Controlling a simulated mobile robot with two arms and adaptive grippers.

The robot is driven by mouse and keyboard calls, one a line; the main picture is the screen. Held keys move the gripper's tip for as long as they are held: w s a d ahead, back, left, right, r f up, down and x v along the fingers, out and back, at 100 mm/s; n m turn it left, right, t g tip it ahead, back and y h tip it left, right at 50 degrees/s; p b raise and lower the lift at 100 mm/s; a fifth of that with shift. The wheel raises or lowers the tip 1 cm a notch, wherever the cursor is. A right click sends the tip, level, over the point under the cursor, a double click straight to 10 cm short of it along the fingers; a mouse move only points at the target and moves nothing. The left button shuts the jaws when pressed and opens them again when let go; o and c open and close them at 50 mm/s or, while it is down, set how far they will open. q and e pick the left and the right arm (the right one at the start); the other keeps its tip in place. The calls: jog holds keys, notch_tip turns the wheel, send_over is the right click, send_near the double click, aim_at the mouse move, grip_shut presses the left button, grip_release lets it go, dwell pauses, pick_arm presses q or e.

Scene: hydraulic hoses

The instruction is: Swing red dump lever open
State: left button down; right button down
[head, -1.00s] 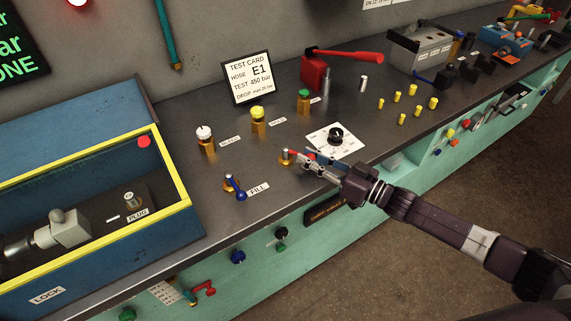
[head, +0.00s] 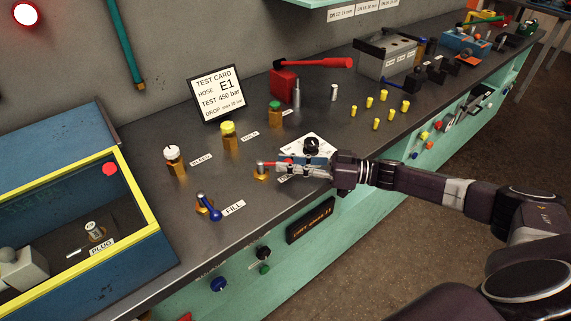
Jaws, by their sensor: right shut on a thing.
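The red dump lever (head: 275,163) sits on a brass valve (head: 261,172) near the bench's front edge. Its short red handle points right, and its outer part is hidden by my right gripper (head: 286,168). The right gripper comes in from the right and is shut on the handle, with its fingers low over the bench. The label beside the valve is mostly covered by the gripper. My left gripper is not in view.
A blue FILL lever (head: 210,214) stands to the left. A black dial (head: 311,146) on a white plate is just behind my right gripper. A blue, yellow-edged box (head: 147,215) is at the left. Bare bench lies behind the valve.

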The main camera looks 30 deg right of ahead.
jog(key=c, duration=1.7)
grip_release()
jog(key=shift+c, duration=0.2)
jog(key=v, duration=1.2)
jog(key=shift+d, duration=0.1)
